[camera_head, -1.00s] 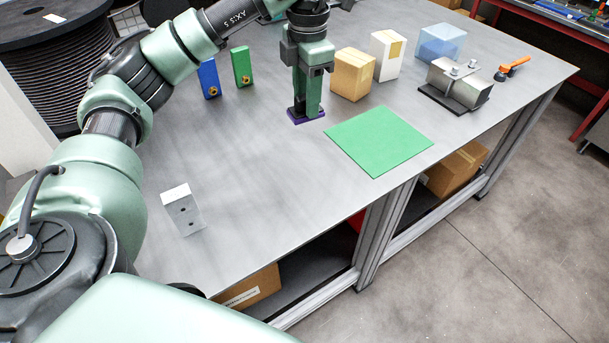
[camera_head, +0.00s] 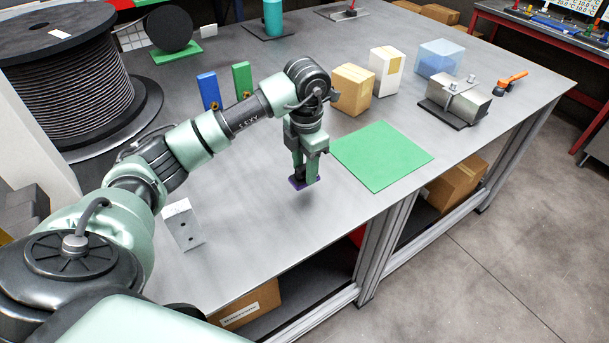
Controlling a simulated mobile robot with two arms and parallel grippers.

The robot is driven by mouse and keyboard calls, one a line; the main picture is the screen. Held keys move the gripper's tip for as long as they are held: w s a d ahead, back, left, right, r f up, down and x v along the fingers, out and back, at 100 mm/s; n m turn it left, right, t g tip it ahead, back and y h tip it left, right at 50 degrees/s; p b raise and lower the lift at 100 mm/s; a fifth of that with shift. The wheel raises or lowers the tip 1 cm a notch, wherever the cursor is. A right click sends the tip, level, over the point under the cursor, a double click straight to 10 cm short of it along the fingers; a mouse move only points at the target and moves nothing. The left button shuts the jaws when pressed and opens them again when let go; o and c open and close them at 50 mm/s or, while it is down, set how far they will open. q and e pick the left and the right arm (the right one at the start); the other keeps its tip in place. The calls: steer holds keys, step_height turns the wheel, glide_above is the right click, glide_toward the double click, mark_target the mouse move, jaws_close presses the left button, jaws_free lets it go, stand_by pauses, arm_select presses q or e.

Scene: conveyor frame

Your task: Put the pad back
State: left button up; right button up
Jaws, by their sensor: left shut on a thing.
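My left gripper (camera_head: 304,177) points down over the grey table (camera_head: 245,225), left of the green mat (camera_head: 381,156). It is shut on a small, flat, dark purple pad (camera_head: 297,184), which shows at the fingertips. The fingers hide most of the pad. A dark shadow lies on the table below it, and the pad looks a little above the surface. The green mat lies flat and bare. My right gripper is not in view.
A cardboard box (camera_head: 352,91), a white box (camera_head: 385,72), a translucent blue bin (camera_head: 440,58) and a metal fixture (camera_head: 459,100) stand behind the mat. Blue (camera_head: 209,91) and green (camera_head: 242,79) blocks stand further left. A white block (camera_head: 182,225) is near my arm. The table's front middle is clear.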

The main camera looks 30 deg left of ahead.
mark_target(304, 178)
arm_select(q)
step_height(304, 178, down, 4)
steer(key=shift+r+p, duration=0.25)
steer(key=shift+p, duration=0.05)
steer(key=shift+f, duration=0.15)
steer(key=o, duration=1.3)
